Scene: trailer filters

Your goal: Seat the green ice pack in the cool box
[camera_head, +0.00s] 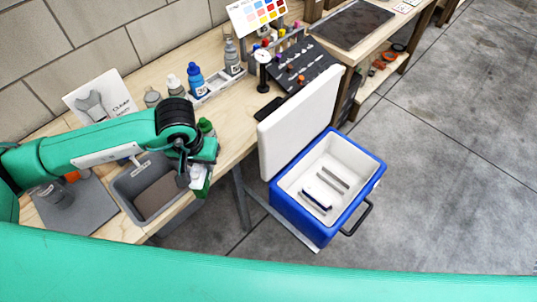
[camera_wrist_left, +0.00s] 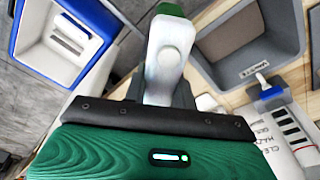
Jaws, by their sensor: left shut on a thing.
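The cool box (camera_head: 372,172) stands open at the right of the bench, blue outside and white inside. A white pack with a dark blue edge (camera_head: 317,197) sits in it, beside grey slots (camera_head: 333,175). My left gripper (camera_head: 193,172) is shut on the green ice pack (camera_head: 203,184), over the right edge of the grey bin, left of the box and apart from it. In the left wrist view the pack's green end (camera_wrist_left: 171,9) shows beyond the pale part at the jaws; the rest is hidden. The box (camera_wrist_left: 30,30) is at upper left there. My right gripper is not in view.
The raised white lid (camera_head: 300,120) stands on the box's bench side. The grey bin (camera_head: 122,188) sits on the bench's near edge. Bottles, including a blue one (camera_head: 196,79), stand behind. Floor right of the box is clear.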

